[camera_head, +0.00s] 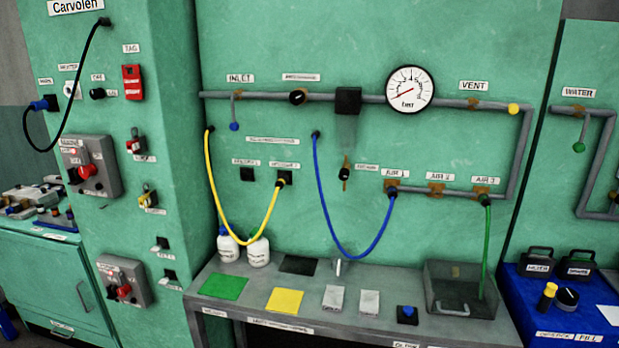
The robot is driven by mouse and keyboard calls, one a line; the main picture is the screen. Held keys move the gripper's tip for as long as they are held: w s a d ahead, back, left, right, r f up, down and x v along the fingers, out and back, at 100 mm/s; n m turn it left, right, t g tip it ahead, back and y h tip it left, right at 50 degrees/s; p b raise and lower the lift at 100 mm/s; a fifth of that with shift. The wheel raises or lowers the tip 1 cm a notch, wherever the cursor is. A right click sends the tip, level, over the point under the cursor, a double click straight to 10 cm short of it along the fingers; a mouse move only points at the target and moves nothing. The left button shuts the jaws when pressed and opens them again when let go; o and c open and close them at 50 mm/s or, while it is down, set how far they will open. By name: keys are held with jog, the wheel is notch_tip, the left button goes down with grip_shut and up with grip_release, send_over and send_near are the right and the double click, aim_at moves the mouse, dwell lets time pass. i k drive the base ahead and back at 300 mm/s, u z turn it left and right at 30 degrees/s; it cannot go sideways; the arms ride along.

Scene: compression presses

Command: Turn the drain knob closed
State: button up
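No label that I can clearly read as drain shows. A small black knob (344,174) sits on the green panel below the black block of the pipe, with a brass-coloured stem through it. The label beside it (367,168) is too small to read. Another black knob (298,97) is on the horizontal pipe, under a label also too small to read. I cannot tell which of these is the drain knob, or whether either is open or closed. My gripper is not in view.
A round gauge (410,89) sits on the pipe. Yellow (212,180), blue (330,220) and green (487,250) hoses hang before the panel. A grey bench (235,310) below carries cards, white bottles (258,252) and a clear bin (462,312). A blue table (560,330) stands right.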

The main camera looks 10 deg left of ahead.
aim_at(343, 175)
jog(key=u, duration=1.55)
jog(key=i, duration=1)
jog(key=u, duration=0.05)
